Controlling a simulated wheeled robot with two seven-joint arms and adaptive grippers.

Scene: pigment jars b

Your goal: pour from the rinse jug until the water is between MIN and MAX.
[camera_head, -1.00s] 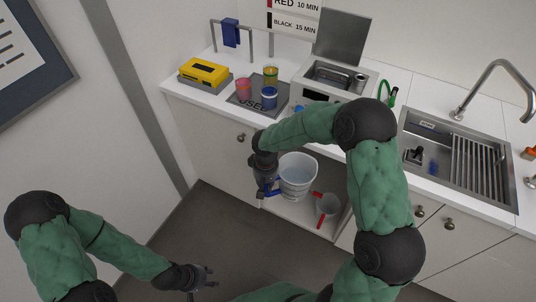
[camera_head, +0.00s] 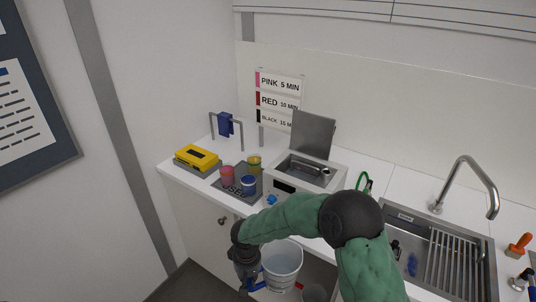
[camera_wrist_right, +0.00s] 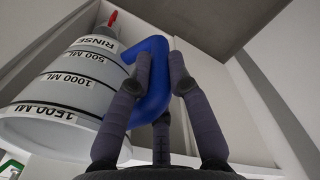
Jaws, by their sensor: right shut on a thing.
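The rinse jug (camera_head: 282,266) is a pale, open-topped jug with a blue handle. It is low in front of the counter, at the open cupboard, and looks upright. My right gripper (camera_head: 250,284) is shut on its handle. In the right wrist view the fingers (camera_wrist_right: 158,62) close around the blue handle (camera_wrist_right: 152,95), and the jug (camera_wrist_right: 65,95) reads RINSE, 500 ML, 1000 ML and 1500 ML. The water bath (camera_head: 302,171) stands on the counter with its lid (camera_head: 313,134) raised. MIN and MAX marks and the water level cannot be made out. My left gripper is out of view.
Left of the bath are a dark mat (camera_head: 226,187) with several jars, a yellow box (camera_head: 197,158) and a rail with a blue item (camera_head: 225,124). A sink (camera_head: 445,252) with a tall tap is right. A grey jug (camera_head: 315,293) is below the counter.

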